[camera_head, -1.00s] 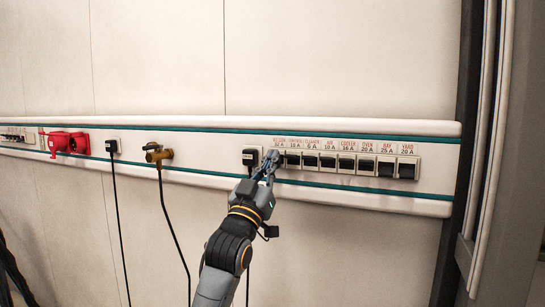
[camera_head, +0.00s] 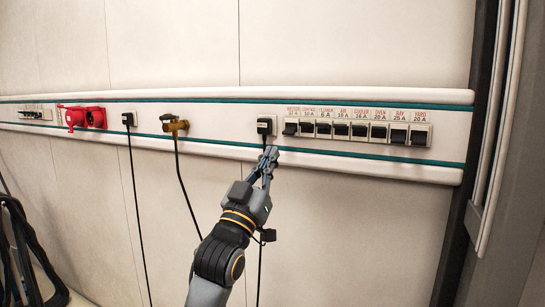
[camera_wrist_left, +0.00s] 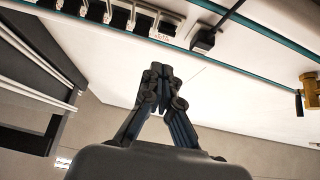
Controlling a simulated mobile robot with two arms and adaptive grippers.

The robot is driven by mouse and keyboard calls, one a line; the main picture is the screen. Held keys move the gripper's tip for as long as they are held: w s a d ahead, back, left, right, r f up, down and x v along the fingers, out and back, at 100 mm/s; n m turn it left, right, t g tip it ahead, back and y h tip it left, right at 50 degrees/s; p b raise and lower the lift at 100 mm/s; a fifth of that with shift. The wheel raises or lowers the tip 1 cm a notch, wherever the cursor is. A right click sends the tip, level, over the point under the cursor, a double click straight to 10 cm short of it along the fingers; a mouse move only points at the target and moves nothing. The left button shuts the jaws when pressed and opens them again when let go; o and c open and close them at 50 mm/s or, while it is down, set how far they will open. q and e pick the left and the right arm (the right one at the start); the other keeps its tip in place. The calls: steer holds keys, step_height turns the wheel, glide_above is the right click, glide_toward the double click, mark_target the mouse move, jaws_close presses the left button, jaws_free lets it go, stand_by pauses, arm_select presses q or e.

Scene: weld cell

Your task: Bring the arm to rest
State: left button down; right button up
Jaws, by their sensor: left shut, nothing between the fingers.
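My left gripper (camera_head: 268,158) is shut with nothing between its fingers. In the left wrist view the closed fingers (camera_wrist_left: 162,72) point at the rail, with the breakers (camera_wrist_left: 125,14) at the upper left and the black plug (camera_wrist_left: 203,42) to the right. A gap seems to lie between fingertips and rail. My right gripper is not in view.
The white rail (camera_head: 220,150) with teal stripes runs across the wall. It carries red sockets (camera_head: 86,117), a brass valve (camera_head: 174,125) and another black plug (camera_head: 128,119) with hanging cables. A dark post (camera_head: 472,130) stands at the right. Black hoses (camera_head: 25,250) hang at the lower left.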

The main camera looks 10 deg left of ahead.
arm_select(q)
steer(key=s+a+f+g+y, duration=0.1)
steer(key=s+f+g+y, duration=0.2)
steer(key=f, duration=1.3)
steer(key=s+f+g, duration=0.3)
steer(key=f+g, duration=0.3)
steer(key=f, duration=0.9)
steer(key=s+a+f+g+y, duration=0.15)
steer(key=s+f+g, duration=0.35)
steer(key=s+f, duration=0.75)
steer(key=s+a+f+g, duration=0.1)
steer(key=s+f+g, duration=0.4)
steer(key=s, duration=0.5)
steer(key=s+a+f+g, duration=0.1)
steer(key=s+f+g, duration=0.1)
steer(key=s+f, duration=0.65)
step_height(320, 180, down, 23)
steer(key=s+g, duration=0.1)
steer(key=s, duration=0.1)
steer(key=s+a+f+g, duration=0.1)
steer(key=s+a+f, duration=0.1)
steer(key=s+f, duration=1.4)
steer(key=shift+s+a+f+g+y, duration=0.3)
steer(key=shift+s+a+f+y, duration=0.1)
steer(key=shift+s, duration=0.2)
